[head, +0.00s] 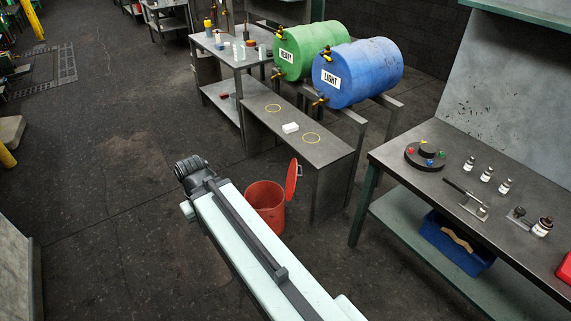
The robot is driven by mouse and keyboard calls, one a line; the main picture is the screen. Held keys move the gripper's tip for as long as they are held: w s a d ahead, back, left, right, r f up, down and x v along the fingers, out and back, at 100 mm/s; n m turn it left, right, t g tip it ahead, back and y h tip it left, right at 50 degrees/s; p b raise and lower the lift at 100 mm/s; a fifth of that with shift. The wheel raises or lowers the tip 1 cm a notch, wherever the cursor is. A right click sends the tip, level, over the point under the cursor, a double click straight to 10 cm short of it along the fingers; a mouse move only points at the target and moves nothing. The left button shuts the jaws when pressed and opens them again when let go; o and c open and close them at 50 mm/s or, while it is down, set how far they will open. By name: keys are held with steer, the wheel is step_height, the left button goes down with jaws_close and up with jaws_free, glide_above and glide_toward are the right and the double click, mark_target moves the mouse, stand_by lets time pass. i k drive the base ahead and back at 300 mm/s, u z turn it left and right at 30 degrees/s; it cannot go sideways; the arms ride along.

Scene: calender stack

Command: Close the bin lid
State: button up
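The red bin (264,197) stands on the floor beside the front of the low grey bench. Its red lid (292,178) stands up, open, at the bin's right side, with a small handle on its outer face. The bin's inside shows as an open mouth. My arm reaches up from the bottom of the picture and covers the bin's lower left part. My dark gripper (188,167) is at the arm's far end, left of the bin and apart from it. Its fingers are too small to tell open from shut.
The low bench (300,150) carries two yellow rings and a white block. Green (308,50) and blue (358,72) drums lie on a rack behind it. A workbench (470,215) with small bottles stands at the right. The floor left of the bin is clear.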

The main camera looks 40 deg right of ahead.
mark_target(295, 180)
steer(key=i, duration=1.15)
steer(key=z, duration=0.1)
